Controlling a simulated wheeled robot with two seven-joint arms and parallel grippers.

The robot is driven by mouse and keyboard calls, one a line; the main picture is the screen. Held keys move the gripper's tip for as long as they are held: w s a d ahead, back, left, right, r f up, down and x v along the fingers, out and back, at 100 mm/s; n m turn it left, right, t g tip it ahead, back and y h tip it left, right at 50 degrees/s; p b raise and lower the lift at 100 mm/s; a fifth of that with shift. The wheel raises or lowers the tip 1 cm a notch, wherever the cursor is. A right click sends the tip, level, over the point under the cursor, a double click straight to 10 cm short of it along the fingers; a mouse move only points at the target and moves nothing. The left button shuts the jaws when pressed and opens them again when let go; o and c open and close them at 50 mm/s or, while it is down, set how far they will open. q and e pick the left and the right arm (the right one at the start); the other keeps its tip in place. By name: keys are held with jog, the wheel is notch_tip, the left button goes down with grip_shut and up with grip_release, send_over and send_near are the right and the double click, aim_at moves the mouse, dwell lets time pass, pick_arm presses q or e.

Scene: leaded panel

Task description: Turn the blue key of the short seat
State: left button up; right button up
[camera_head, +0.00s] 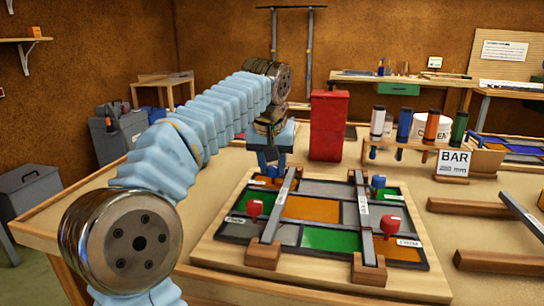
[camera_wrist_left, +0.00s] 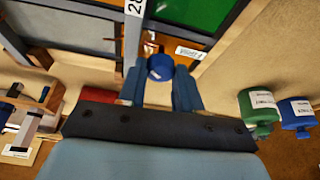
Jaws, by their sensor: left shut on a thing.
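The leaded panel (camera_head: 322,207) of coloured panes lies on a wooden board, with two grey bars across it. My left gripper (camera_head: 268,163) reaches down at the far left corner of the panel, beside the end of the left bar (camera_head: 281,205). In the left wrist view, the fingers of my left gripper (camera_wrist_left: 160,85) are shut on a round blue key (camera_wrist_left: 160,67), next to a bar labelled 28. Another blue key (camera_head: 378,182) stands at the far right corner. Red keys stand at the near left (camera_head: 254,208) and near right (camera_head: 390,223). My right gripper does not show.
Wooden strips (camera_head: 500,262) lie at the right. Green (camera_wrist_left: 260,110) and blue (camera_wrist_left: 296,113) labelled pieces show in the wrist view.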

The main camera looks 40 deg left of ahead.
pick_arm(q)
jog(key=n+y, duration=0.1)
jog(key=n, duration=0.2)
jog(key=shift+w+d+n+g+p, duration=0.1)
jog(key=shift+w+n+g+p, duration=0.05)
jog(key=shift+n+g+p, duration=0.2)
jog(key=shift+n+g+y, duration=0.3)
jog(key=shift+n+g, duration=0.25)
jog(key=shift+n, duration=0.8)
jog(key=o, duration=1)
jog(key=shift+o, duration=0.2)
jog(key=shift+r, duration=0.1)
jog(key=v, duration=0.7)
jog(key=shift+r, duration=0.15)
